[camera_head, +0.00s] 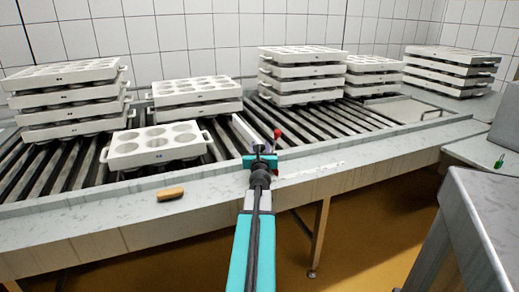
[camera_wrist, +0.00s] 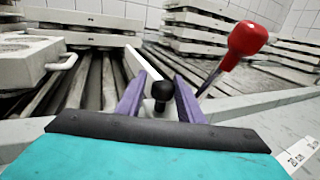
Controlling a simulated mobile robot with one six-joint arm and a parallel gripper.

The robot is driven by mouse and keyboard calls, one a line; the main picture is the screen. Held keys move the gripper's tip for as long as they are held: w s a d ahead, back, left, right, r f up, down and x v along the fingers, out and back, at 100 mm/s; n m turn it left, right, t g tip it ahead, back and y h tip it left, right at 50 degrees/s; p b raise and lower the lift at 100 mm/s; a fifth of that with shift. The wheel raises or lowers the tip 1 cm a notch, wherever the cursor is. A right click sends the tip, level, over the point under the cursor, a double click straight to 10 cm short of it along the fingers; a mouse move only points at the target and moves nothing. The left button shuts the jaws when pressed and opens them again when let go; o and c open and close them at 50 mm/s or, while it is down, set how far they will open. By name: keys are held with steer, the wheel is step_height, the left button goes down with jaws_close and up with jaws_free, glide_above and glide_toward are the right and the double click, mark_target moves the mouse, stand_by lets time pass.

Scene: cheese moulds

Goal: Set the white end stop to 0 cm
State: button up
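The white end stop (camera_head: 244,131) is a thin white bar lying along the rollers, and it also shows in the wrist view (camera_wrist: 143,63). A black ball knob (camera_wrist: 162,91) stands at its near end. My gripper (camera_head: 259,149) is over the near rail. In the wrist view its two purple fingers (camera_wrist: 160,76) stand on either side of the black knob, with a narrow gap showing on each side, so it looks open. A lever with a red knob (camera_wrist: 247,39) rises just right of the fingers. A scale label reading 20 cm (camera_wrist: 297,158) is at lower right.
A white mould tray (camera_head: 158,146) lies left of the stop, with stacked moulds (camera_head: 197,94) behind. More stacks (camera_head: 302,77) stand to the right. A brown block (camera_head: 170,193) lies on the near rail (camera_head: 120,217). Bare rollers (camera_head: 340,119) lie right of the stop.

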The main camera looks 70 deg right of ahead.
steer(key=shift+a, duration=0.1)
steer(key=shift+v, duration=3.7)
steer(key=shift+s, duration=0.1)
